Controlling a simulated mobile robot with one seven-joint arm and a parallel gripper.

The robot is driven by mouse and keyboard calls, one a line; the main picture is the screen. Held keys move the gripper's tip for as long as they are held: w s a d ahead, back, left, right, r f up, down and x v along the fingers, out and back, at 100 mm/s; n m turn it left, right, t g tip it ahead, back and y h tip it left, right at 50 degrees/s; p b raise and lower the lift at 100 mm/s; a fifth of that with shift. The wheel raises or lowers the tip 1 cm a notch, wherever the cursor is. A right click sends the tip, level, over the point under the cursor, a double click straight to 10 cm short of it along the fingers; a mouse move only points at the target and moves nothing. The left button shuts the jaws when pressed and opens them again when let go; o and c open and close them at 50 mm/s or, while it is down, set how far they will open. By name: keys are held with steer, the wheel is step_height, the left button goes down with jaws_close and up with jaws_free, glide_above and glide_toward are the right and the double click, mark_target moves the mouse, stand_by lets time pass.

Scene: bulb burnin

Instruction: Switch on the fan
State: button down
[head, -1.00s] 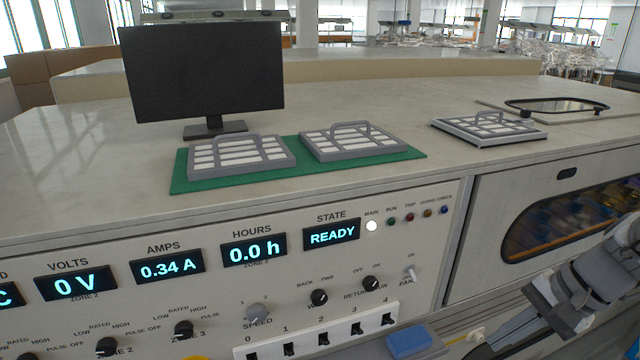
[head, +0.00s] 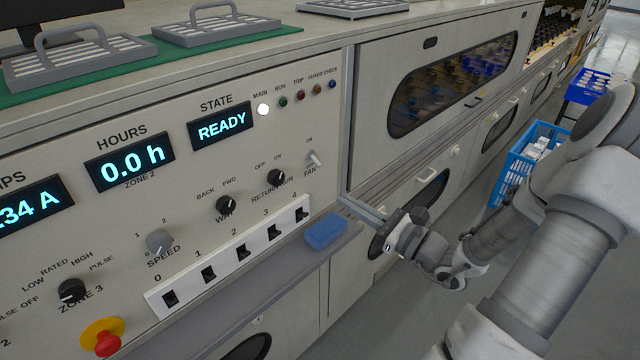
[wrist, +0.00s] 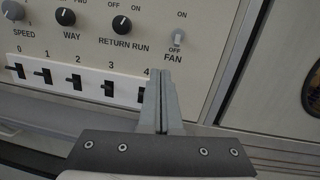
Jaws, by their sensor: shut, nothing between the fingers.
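The fan switch (head: 314,158) is a small pale toggle at the right end of the control panel, marked ON above. It also shows in the wrist view (wrist: 178,38), with OFF printed just below the lever and FAN under that. I cannot tell surely which way the lever is thrown. My gripper (head: 346,203) is shut and empty, below and to the right of the switch, in front of the panel's right edge. In the wrist view its closed fingers (wrist: 160,76) point up toward the panel, below and slightly left of the switch, apart from it.
The return run knob (head: 275,177) is left of the fan switch. A white strip of numbered slots (head: 188,287) and a ledge with a blue block (head: 326,231) lie below. A red stop button (head: 106,343) is lower left. The MAIN lamp (head: 263,110) is lit; the display (head: 221,127) reads READY.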

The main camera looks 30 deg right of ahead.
mark_target(316, 161)
steer(key=shift+w+d+m+t+h, duration=0.15)
steer(key=shift+d+m+t+h, duration=0.65)
steer(key=shift+m+h, duration=0.25)
steer(key=shift+y, duration=0.25)
steer(key=b+x, duration=0.2)
steer(key=x, duration=0.6)
steer(key=shift+w+a+f+b, duration=0.1)
steer(key=shift+w+a+b, duration=0.05)
steer(key=shift+w+b, duration=0.2)
steer(key=shift+w+a+r, duration=0.2)
steer(key=shift+w, duration=0.35)
steer(key=shift+d+r+g+p, duration=0.1)
steer(key=shift+r+g+p, duration=0.2)
steer(key=shift+p, duration=0.45)
steer(key=shift+f, duration=0.1)
steer(key=shift+s+p, duration=0.1)
steer(key=shift+p, duration=0.2)
